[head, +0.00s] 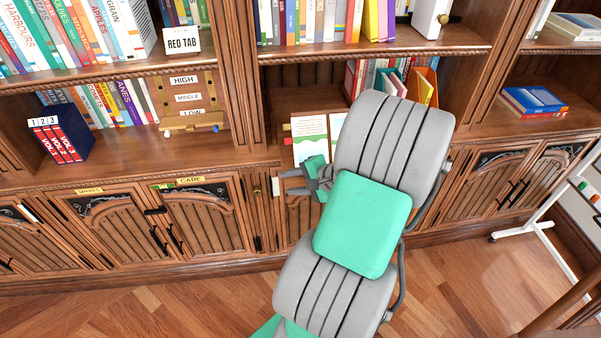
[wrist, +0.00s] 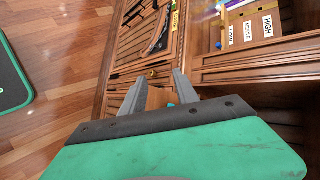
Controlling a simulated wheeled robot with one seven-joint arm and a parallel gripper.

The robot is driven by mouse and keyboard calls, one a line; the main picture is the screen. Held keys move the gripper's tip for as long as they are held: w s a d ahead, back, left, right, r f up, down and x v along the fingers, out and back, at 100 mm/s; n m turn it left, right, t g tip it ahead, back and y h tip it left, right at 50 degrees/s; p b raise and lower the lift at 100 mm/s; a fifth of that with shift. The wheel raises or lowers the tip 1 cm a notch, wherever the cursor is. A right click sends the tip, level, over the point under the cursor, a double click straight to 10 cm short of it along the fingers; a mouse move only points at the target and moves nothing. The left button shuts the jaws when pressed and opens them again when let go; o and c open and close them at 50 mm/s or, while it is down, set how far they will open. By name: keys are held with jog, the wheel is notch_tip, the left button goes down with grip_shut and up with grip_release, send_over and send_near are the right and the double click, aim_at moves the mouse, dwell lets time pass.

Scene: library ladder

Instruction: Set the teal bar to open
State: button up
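I cannot make out the teal bar for certain in either view. A small teal patch (wrist: 171,104) shows low between my fingers in the wrist view, partly hidden by the gripper, and I cannot tell what it is. My gripper (head: 281,183) is open and appears empty. It is in front of the lower cabinet, left of my arm and below the white leaflets (head: 310,136). In the wrist view my gripper (wrist: 159,77) has its fingers apart, with a brass knob (wrist: 151,74) showing between them. My arm hides part of the cabinet front.
A CARE label (head: 190,180) is on the lower cabinet. A white-framed stand (head: 545,227) is at the right. The wooden floor (head: 150,310) is clear at the front left.

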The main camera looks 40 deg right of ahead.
jog(key=s+d+m+t+h, duration=0.25)
jog(key=s+d+m, duration=0.2)
jog(key=d, duration=0.25)
jog(key=shift+m+t+y, duration=0.25)
jog(key=shift+y, duration=0.1)
jog(key=p+x, duration=0.1)
jog(key=x, duration=0.7)
jog(key=shift+w+a, duration=0.1)
jog(key=shift+w, duration=0.15)
jog(key=shift+r, duration=0.1)
grip_shut()
